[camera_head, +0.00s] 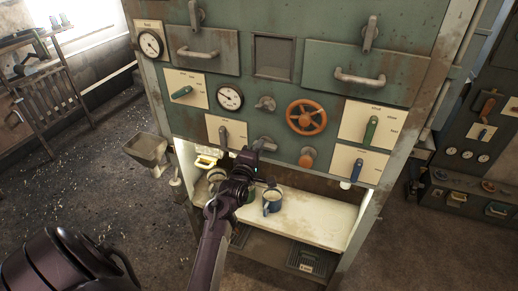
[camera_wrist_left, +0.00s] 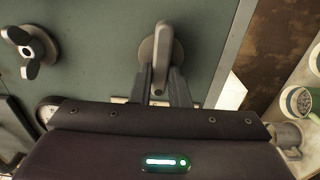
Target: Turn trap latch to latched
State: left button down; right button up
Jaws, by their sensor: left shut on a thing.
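A grey latch lever (camera_wrist_left: 162,50) on a round base is fixed to the green panel in the left wrist view. It also shows in the head view (camera_head: 267,144), low on the cabinet front and partly behind my gripper. My left gripper (camera_head: 255,152) is at this lever. In the left wrist view its two fingers (camera_wrist_left: 163,90) stand on either side of the lever's lower end and are shut on it. The lever's tip between the fingers is partly hidden. My right gripper is not in view.
A grey wing knob (camera_head: 265,103) sits above the lever, and an orange handwheel (camera_head: 306,117) is up to the right. An orange knob (camera_head: 307,157) is close on the right. Below is a pale shelf (camera_head: 318,215) with a blue mug (camera_head: 272,201).

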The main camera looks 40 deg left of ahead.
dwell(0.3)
pick_arm(q)
jog(key=c, duration=1.4)
grip_release()
jog(key=shift+f, duration=0.1)
